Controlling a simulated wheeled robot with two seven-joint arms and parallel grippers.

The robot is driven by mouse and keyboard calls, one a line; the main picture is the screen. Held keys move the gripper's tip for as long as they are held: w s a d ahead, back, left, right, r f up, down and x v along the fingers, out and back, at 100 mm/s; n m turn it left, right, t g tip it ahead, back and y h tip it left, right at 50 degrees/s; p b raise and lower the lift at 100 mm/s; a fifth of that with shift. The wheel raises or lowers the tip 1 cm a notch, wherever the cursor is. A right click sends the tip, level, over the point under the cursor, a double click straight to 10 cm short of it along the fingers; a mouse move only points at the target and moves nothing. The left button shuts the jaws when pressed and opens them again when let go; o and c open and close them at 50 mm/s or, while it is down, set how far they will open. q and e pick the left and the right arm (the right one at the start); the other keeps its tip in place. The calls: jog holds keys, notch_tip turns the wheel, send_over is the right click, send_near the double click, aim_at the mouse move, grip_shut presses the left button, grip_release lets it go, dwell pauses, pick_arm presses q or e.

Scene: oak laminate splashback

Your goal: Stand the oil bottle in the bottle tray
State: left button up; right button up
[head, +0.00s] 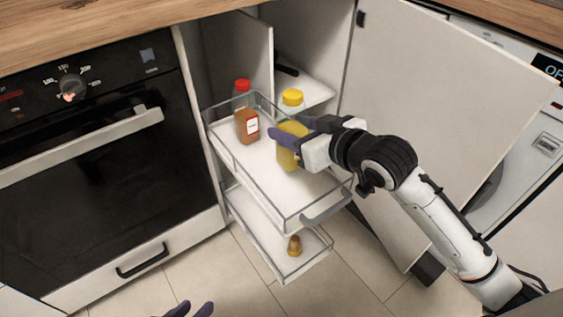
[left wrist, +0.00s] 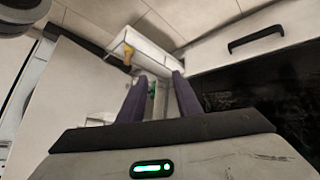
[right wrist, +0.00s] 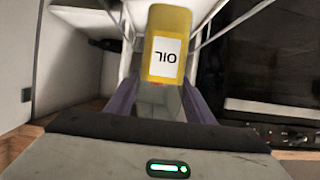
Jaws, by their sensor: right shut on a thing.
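The oil bottle (head: 289,160) is yellow with a yellow cap, upright over the right part of the upper pull-out tray (head: 262,194). Whether its base touches the tray floor I cannot tell. My right gripper (head: 285,136) is shut on its body from the right, hiding part of it. In the right wrist view the oil bottle (right wrist: 183,20) shows its white OIL label upside down. My left gripper (head: 192,308) is low at the front, away from the tray, with its fingers apart and empty. Its fingers also show in the left wrist view (left wrist: 159,77).
A red-capped bottle (head: 246,127) with reddish-brown contents stands in the upper tray, left of the oil bottle. A lower tray (head: 262,237) holds a small brown item (head: 294,246). An open cabinet door (head: 440,120) stands at right, an oven (head: 100,170) at left.

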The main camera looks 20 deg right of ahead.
aim_at(292, 153)
notch_tip(292, 153, down, 2)
jog(key=shift+f+b, duration=0.25)
jog(key=shift+b, duration=0.15)
notch_tip(292, 153, down, 4)
jog(key=shift+r+b, duration=0.1)
jog(key=shift+b, duration=0.95)
jog(key=shift+f, duration=0.4)
pick_arm(q)
jog(key=shift+w+d+r+h, duration=0.2)
jog(key=shift+d+r+h, duration=0.1)
jog(key=shift+d, duration=0.2)
jog(key=shift+w+d+r+h, duration=0.2)
jog(key=shift+d+h, duration=0.1)
jog(key=shift+d, duration=0.2)
pick_arm(e)
jog(key=o, duration=1.5)
jog(key=shift+f, duration=0.2)
pick_arm(q)
jog(key=shift+f, duration=0.1)
pick_arm(e)
jog(key=shift+r, duration=0.1)
